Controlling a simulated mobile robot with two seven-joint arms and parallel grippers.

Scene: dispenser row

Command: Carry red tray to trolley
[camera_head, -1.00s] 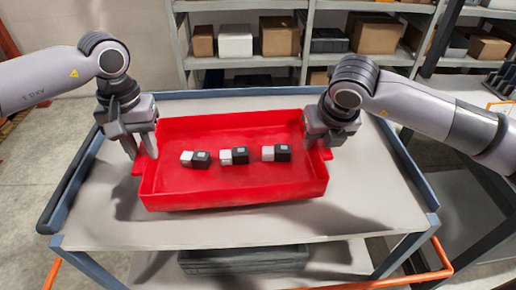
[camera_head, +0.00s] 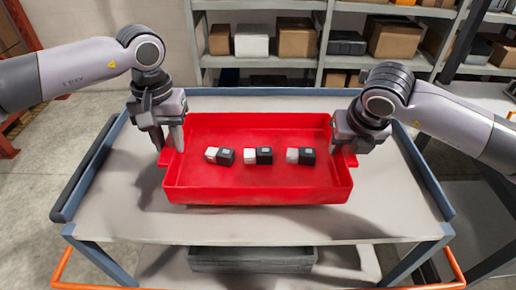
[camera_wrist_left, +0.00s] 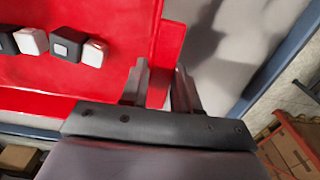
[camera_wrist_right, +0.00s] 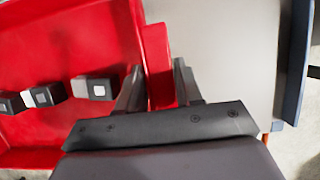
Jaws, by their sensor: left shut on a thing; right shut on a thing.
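The red tray (camera_head: 258,188) is over the grey top of the trolley (camera_head: 130,215); I cannot tell whether it rests on it or hangs just above. Three small black-and-white blocks lie in a row in the tray: left (camera_head: 220,156), middle (camera_head: 258,156) and right (camera_head: 300,156). My left gripper (camera_head: 170,143) is shut on the tray's left handle, which also shows in the left wrist view (camera_wrist_left: 160,85). My right gripper (camera_head: 347,148) is shut on the tray's right handle, seen in the right wrist view (camera_wrist_right: 158,65).
A dark grey crate (camera_head: 252,259) stands on the trolley's lower shelf. Shelving with cardboard boxes (camera_head: 297,40) stands behind. An orange rail (camera_head: 60,272) runs along the trolley's near side. The trolley top has bare room around the tray.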

